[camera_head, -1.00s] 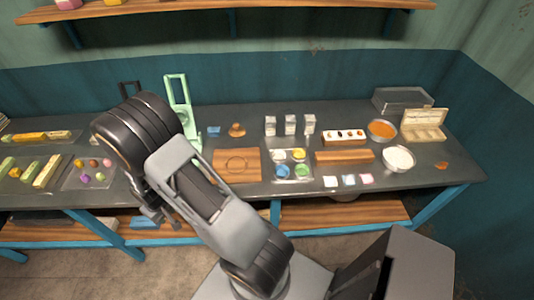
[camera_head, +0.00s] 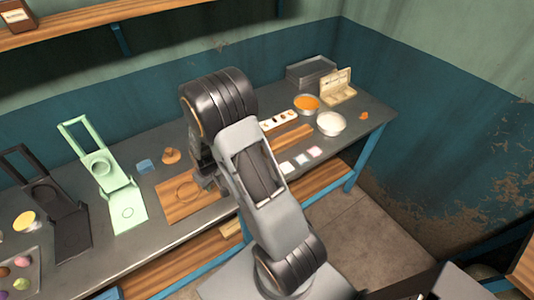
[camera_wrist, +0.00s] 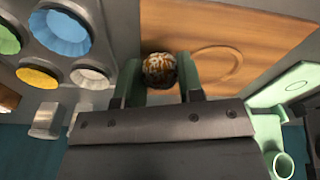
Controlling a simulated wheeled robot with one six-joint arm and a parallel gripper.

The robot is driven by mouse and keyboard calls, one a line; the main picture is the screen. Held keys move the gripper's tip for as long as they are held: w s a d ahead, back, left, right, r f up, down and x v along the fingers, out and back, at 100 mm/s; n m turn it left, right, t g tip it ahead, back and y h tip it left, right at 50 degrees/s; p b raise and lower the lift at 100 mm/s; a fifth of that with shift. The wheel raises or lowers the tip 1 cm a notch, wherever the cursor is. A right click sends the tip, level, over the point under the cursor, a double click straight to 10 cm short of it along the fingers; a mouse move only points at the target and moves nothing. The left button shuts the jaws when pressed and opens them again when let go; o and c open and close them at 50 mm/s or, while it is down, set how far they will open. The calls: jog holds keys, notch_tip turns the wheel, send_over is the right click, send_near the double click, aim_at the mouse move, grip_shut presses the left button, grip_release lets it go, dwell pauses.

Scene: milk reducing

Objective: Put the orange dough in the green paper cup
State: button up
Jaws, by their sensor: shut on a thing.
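In the wrist view the orange dough (camera_wrist: 160,70), a round orange-brown ball with pale mottling, sits between the two green fingers of my gripper (camera_wrist: 159,82). The gripper is shut on it, above or near the wooden board. The green paper cup (camera_wrist: 8,38) is at the upper left of the wrist view, partly cut off by the frame edge, in a grey tray (camera_wrist: 108,30). The dough is apart from the cup. In the head view my gripper (camera_head: 207,180) is over the board's right part; the arm hides the dough and the cups.
Beside the green cup are blue (camera_wrist: 62,33), yellow (camera_wrist: 38,76) and white (camera_wrist: 90,76) cups. The wooden board (camera_head: 180,205) carries a ring mark. A pale green press (camera_head: 125,205) stands left of it. Bowls of orange (camera_head: 307,103) and white (camera_head: 331,124) contents stand farther right.

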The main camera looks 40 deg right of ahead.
jog(key=d+n+b, duration=0.1)
jog(key=d+n, duration=0.1)
jog(key=d, duration=0.1)
jog(key=d+n+b, duration=0.2)
jog(key=d, duration=0.1)
jog(key=d+n+b, duration=0.1)
jog(key=d+n, duration=0.1)
jog(key=d, duration=0.2)
jog(key=shift+w+r+y, duration=0.2)
jog(key=shift+r+y, duration=0.05)
jog(key=shift+y, duration=0.05)
jog(key=s+d+n+b, duration=0.1)
jog(key=d+n, duration=0.1)
jog(key=d+r+n+b, duration=0.1)
jog(key=d+n, duration=0.1)
jog(key=d, duration=0.1)
jog(key=s+d+r+n+g+b, duration=0.1)
jog(key=d+n, duration=0.2)
jog(key=shift+s+d+r+y+b, duration=0.2)
jog(key=shift+s+y+b, duration=0.1)
jog(key=shift+b, duration=0.1)
jog(key=shift+s+d+n+b, duration=0.35)
jog(key=shift+d+n, duration=0.15)
jog(key=shift+n, duration=0.2)
jog(key=shift+w+f+b, duration=0.1)
jog(key=shift+f+b, duration=1.65)
jog(key=shift+f, duration=0.8)
jog(key=o, duration=1.1)
jog(key=shift+c, duration=0.2)
jog(key=shift+r, duration=0.1)
